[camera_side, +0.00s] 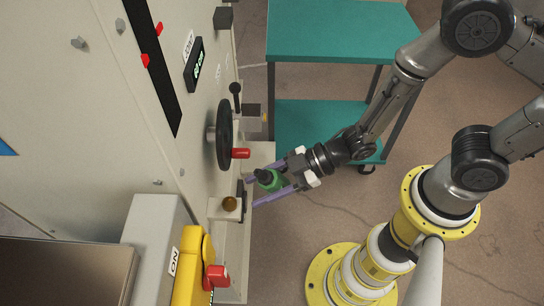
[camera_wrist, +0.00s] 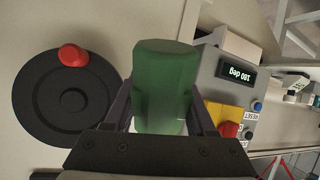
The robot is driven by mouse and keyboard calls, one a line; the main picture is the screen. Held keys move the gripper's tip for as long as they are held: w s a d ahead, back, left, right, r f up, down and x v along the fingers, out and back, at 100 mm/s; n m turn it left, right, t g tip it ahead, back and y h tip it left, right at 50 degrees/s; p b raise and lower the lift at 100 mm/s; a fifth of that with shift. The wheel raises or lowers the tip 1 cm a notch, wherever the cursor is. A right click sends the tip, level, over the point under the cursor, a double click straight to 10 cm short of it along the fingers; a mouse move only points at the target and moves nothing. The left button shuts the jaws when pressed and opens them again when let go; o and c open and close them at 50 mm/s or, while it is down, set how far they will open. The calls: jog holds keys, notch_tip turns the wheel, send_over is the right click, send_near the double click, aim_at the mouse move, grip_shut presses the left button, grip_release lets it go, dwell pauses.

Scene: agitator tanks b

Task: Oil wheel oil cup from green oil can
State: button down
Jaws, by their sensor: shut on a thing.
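The green oil can (camera_side: 268,181) is held between the purple fingers of my gripper (camera_side: 253,192), with its dark top toward the machine panel. In the wrist view the green can (camera_wrist: 162,85) fills the middle between my fingers, and its far end is clear of any contact that I can see. A small brass-coloured cup (camera_side: 229,204) sits on a pale block on the panel, left of and slightly below the can, apart from it. The black wheel (camera_side: 224,135) with a red knob is above the cup; it also shows at left in the wrist view (camera_wrist: 60,115).
A teal cart (camera_side: 340,45) stands behind my arm. A yellow switch box (camera_side: 194,265) with a red handle projects at lower left. A black lever (camera_side: 236,97) stands out above the wheel. A grey control box (camera_wrist: 225,85) with a display shows in the wrist view.

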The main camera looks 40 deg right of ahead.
aim_at(261, 171)
jog(key=shift+h, duration=0.7)
jog(key=shift+w+a+r, duration=0.45)
jog(key=shift+a+r, duration=0.25)
jog(key=shift+a, duration=0.05)
jog(key=shift+w+a+r, duration=0.5)
jog(key=shift+a+r, duration=0.15)
jog(key=shift+a, duration=0.15)
jog(key=shift+w+a+r, duration=0.45)
jog(key=shift+a+r, duration=0.25)
jog(key=shift+a, duration=0.05)
jog(key=d+g+h, duration=0.1)
jog(key=h, duration=0.2)
jog(key=s+d+f+n+g+h, duration=0.1)
jog(key=d+h, duration=0.1)
jog(key=h, duration=0.2)
jog(key=d+f+g+h, duration=0.1)
jog(key=d+h, duration=0.1)
jog(key=h, duration=0.1)
jog(key=shift+s+d+n, duration=0.2)
jog(key=shift+n, duration=0.1)
jog(key=shift+f, duration=0.1)
jog(key=shift+h, duration=0.3)
jog(key=shift+d+r+g+h, duration=0.25)
jog(key=shift+r+g+h, duration=0.15)
jog(key=shift+r+h, duration=0.55)
